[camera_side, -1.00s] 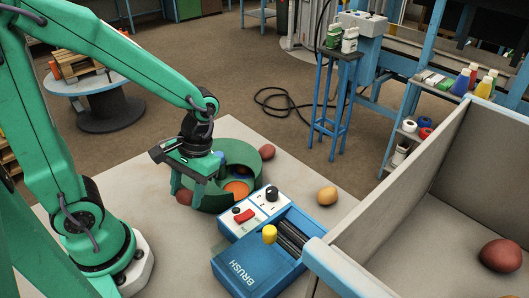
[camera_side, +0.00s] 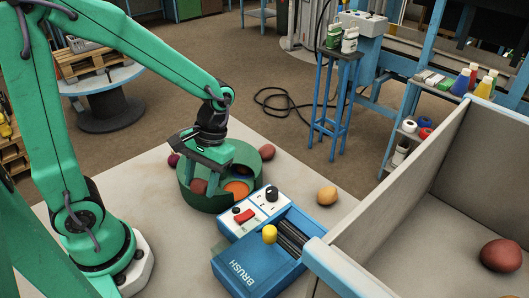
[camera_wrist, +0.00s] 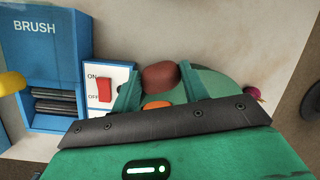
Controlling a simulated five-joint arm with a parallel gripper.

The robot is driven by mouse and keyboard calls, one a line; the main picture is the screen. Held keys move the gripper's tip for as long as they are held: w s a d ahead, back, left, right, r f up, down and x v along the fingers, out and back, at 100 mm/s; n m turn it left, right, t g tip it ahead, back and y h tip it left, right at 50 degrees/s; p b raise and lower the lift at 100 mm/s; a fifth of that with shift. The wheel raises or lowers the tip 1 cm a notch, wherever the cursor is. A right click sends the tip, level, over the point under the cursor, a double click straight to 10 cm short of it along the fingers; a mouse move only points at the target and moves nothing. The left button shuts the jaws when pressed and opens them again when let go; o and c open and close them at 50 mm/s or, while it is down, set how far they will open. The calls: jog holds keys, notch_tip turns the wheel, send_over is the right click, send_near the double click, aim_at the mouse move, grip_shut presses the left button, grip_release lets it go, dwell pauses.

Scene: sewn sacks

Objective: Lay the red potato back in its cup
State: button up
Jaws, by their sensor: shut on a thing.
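My gripper (camera_side: 207,184) is shut on a red potato (camera_side: 198,187), a dull reddish-brown lump. In the wrist view the potato (camera_wrist: 160,76) sits between the two green fingers. A round green tray (camera_side: 205,203) with coloured cups stands on the table beneath my gripper. Its orange cup (camera_side: 237,188) shows to the right of the fingers and also in the wrist view (camera_wrist: 157,104). The potato is at or over the tray's left part. I cannot tell whether it touches a cup.
A blue brush machine (camera_side: 255,262) stands close in front of the tray. Another reddish potato (camera_side: 267,152) lies behind the tray, a tan potato (camera_side: 327,196) to the right. A magenta vegetable (camera_side: 173,159) lies left. A walled bin (camera_side: 440,235) holds another red potato (camera_side: 501,255).

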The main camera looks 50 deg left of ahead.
jog(key=n, duration=0.1)
send_over(235, 192)
jog(key=shift+f, duration=4.45)
jog(key=shift+f, duration=0.4)
jog(key=shift+f, duration=0.1)
jog(key=o, duration=0.7)
jog(key=shift+o, duration=0.2)
jog(key=shift+s, duration=0.1)
